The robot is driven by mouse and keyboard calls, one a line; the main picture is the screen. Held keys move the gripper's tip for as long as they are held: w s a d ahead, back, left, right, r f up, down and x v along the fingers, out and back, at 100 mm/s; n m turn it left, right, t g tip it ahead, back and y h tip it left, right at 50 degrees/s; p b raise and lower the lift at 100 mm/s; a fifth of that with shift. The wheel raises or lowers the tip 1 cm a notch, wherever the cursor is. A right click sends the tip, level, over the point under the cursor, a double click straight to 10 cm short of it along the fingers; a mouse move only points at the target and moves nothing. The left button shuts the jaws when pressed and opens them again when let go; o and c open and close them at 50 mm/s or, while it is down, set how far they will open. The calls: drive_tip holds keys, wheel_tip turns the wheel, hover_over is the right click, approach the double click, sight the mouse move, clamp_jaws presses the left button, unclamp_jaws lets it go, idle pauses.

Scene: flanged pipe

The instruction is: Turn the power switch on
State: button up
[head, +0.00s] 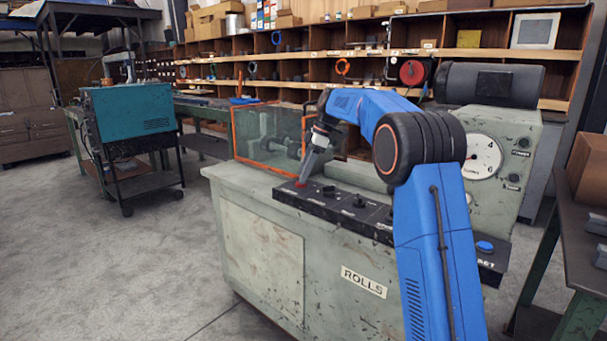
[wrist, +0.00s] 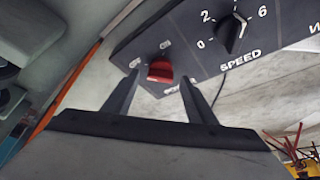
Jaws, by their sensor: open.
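A red rotary knob (wrist: 160,71), the power switch, sits at the end of a black control panel (wrist: 190,50) in the wrist view. My gripper (wrist: 158,82) is open, with one finger on each side of the knob in that picture. I cannot tell whether the fingers touch it.
A black speed dial (wrist: 233,32) is beside the knob on the panel. The panel lies on a green machine (head: 262,250) marked ROLLS. An orange-framed guard (head: 268,135) stands behind the gripper. A blue button (head: 485,246) is at the panel's right end.

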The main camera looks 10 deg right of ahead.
drive_tip(key=shift+a+f, duration=0.1)
drive_tip(key=shift+f, duration=0.15)
drive_tip(key=c, duration=1.1)
